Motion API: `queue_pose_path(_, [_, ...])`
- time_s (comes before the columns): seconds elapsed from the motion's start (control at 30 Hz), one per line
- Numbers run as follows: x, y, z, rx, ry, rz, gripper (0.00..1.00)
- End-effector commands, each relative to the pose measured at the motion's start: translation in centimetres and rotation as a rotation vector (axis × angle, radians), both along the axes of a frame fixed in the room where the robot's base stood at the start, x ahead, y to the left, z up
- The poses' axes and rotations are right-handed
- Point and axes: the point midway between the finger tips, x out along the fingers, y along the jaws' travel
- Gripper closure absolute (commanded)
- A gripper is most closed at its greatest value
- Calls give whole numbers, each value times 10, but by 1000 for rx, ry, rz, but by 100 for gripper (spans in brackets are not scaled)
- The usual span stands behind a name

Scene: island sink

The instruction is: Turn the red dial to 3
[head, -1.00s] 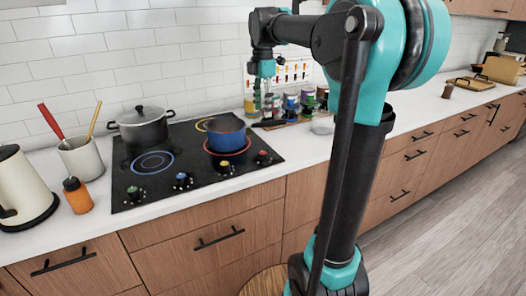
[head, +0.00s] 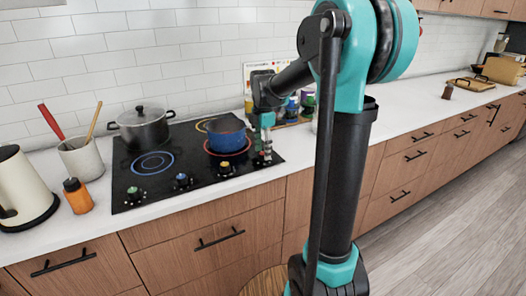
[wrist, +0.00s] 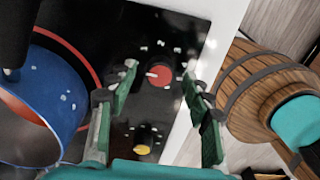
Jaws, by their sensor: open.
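The red dial (wrist: 159,76) is on the black cooktop (wrist: 112,22), near its edge, in the wrist view. Its white pointer line points left in that view, and small white marks surround it. My gripper (wrist: 160,82) is open, with one green-padded finger on each side of the dial. I cannot tell whether the fingers touch it. In the head view my gripper (head: 266,154) points down at the right end of the cooktop (head: 134,158) and hides the red dial.
A blue pot (head: 227,144) stands close to the left of my gripper; it also shows in the wrist view (wrist: 62,85). A yellow dial (wrist: 142,150) is beside the red one. Bottles (head: 308,103) stand behind my gripper. The counter farther right is mostly clear.

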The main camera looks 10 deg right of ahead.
Motion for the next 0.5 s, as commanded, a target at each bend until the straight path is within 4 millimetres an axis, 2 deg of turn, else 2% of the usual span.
queue_pose_path(0.13, [0,0,-7,0,0,0,50])
queue_pose_path(0.4, [0,0,-8,0,0,0,50])
queue_pose_path(0.5, [0,0,-8,0,0,0,62])
